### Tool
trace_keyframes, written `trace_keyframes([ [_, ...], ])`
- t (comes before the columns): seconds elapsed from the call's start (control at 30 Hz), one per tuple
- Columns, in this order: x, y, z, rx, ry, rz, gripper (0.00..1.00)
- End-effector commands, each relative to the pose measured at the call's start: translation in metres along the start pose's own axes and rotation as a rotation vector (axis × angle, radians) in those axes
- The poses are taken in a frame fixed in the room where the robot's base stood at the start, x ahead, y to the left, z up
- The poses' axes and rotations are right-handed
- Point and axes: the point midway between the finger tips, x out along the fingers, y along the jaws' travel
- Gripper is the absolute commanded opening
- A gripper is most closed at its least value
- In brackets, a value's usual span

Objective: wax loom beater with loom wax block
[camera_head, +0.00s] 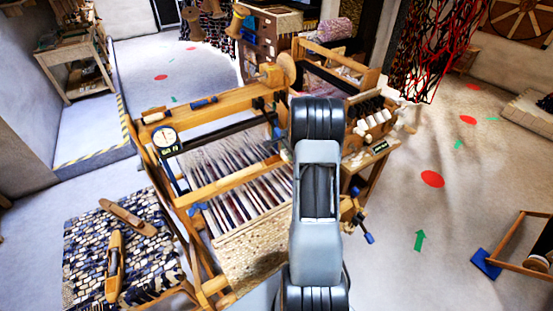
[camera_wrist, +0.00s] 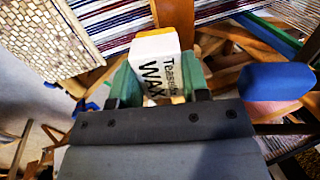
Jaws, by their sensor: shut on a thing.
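In the wrist view my gripper (camera_wrist: 158,80) is shut on the loom wax block (camera_wrist: 155,52), a pale block with dark lettering that reads "WAX". Its green fingers press on both sides, and a yellow-orange edge shows at its far end. In the head view my arm hides the gripper and block. The wooden loom (camera_head: 146,150) stands left of my arm with striped warp threads (camera_head: 250,195). A light wooden bar (camera_head: 225,183) crosses above the warp; I cannot tell whether it is the loom beater. Wooden parts lie just beyond the block in the wrist view.
A blue-ended handle (camera_wrist: 278,80) sits close right of my gripper. A rack of white spools (camera_head: 375,118) is on the loom's right. Open floor (camera_head: 400,200) lies to the right.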

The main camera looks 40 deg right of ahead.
Motion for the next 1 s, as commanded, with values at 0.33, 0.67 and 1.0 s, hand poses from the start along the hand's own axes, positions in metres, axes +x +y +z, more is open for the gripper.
trace_keyframes([
  [0.33, -0.001, 0.000, -0.001, 0.000, 0.000, 0.000, 0.15],
  [0.67, -0.029, -0.001, -0.001, -0.001, 0.001, -0.001, 0.15],
  [1.0, -0.040, 0.000, -0.001, -0.001, 0.000, 0.000, 0.15],
])
